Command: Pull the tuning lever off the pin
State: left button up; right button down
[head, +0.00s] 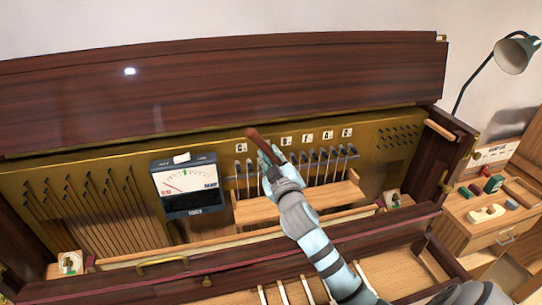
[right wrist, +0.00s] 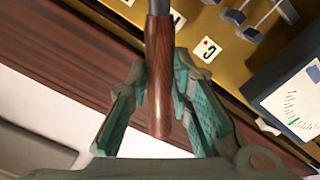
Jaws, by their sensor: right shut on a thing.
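The tuning lever (head: 253,135) has a brown wooden handle that sticks out past my right gripper (head: 266,152), up and to the left. In the right wrist view the lever (right wrist: 159,85) stands between the two teal-padded fingers of the gripper (right wrist: 158,92), which is shut on its handle. Its dark metal shaft runs out of the top of that view. The shaft's far end is hidden, so I cannot tell whether it sits on a pin. A row of tuning pins (head: 323,156) shows right of the gripper. My left gripper is out of view.
A tuning meter (head: 186,184) hangs left of the gripper on the brass plate (head: 375,170). A wooden ledge (head: 330,195) lies below the pins. The raised dark lid (head: 220,80) is behind. A side table (head: 480,236) with small items and a lamp (head: 513,53) stand at right.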

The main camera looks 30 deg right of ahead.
jog(key=v, duration=0.6)
jog(key=shift+p, duration=0.4)
